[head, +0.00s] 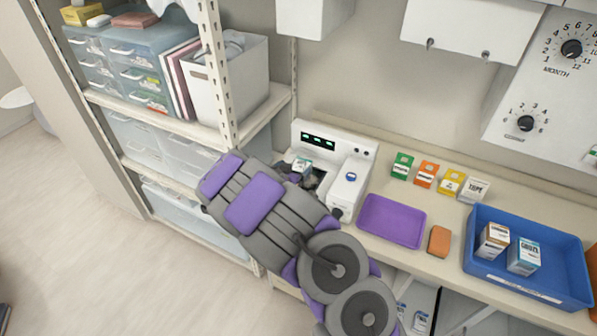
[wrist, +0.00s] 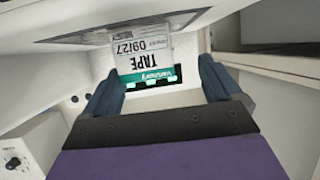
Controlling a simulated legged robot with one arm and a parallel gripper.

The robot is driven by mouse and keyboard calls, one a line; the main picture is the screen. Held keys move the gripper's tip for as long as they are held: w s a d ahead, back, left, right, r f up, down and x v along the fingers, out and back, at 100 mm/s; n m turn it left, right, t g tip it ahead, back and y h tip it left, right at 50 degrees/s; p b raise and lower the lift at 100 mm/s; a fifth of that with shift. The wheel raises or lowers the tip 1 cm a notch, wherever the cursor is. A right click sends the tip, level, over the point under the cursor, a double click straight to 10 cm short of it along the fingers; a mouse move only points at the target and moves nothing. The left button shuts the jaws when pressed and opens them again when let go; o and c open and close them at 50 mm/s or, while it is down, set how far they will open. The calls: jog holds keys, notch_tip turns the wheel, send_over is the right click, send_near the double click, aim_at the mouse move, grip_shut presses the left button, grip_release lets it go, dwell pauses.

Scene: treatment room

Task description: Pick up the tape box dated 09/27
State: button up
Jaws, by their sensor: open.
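The tape box dated 09/27 (wrist: 145,58) is white with a teal end, and its label appears upside down in the wrist view. A small white and teal box (head: 302,164), apparently the same one, shows at the white machine (head: 335,140) in the head view. My gripper (wrist: 160,85) is open, its two blue fingers on either side of the box in the wrist view with gaps beside it. I cannot tell how deep the box sits between them. In the head view my arm partly hides my gripper (head: 303,178) and the machine's front.
Green, orange, yellow and white boxes (head: 427,173) stand along the counter's back; the white one (head: 473,190) reads TAPE. A purple tray (head: 392,221), an orange block (head: 439,241) and a blue bin (head: 520,293) with two boxes lie right. Shelving (head: 225,75) stands left.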

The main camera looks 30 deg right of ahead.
aim_at(302, 164)
jog(key=d, duration=0.2)
jog(key=w+d+f, duration=0.1)
jog(key=d, duration=0.1)
jog(key=w+d+f+b, duration=0.1)
jog(key=d, duration=0.1)
jog(key=shift+w, duration=0.1)
jog(key=shift+w+a, duration=0.1)
jog(key=shift+w, duration=0.05)
jog(key=shift+a+r, duration=0.1)
jog(key=shift+a, duration=0.65)
jog(key=shift+c, duration=0.5)
jog(key=shift+d, duration=0.75)
jog(key=c, duration=0.6)
jog(key=shift+a, duration=0.1)
jog(key=c, duration=0.3)
jog(key=shift+a, duration=0.45)
jog(key=shift+c, duration=0.5)
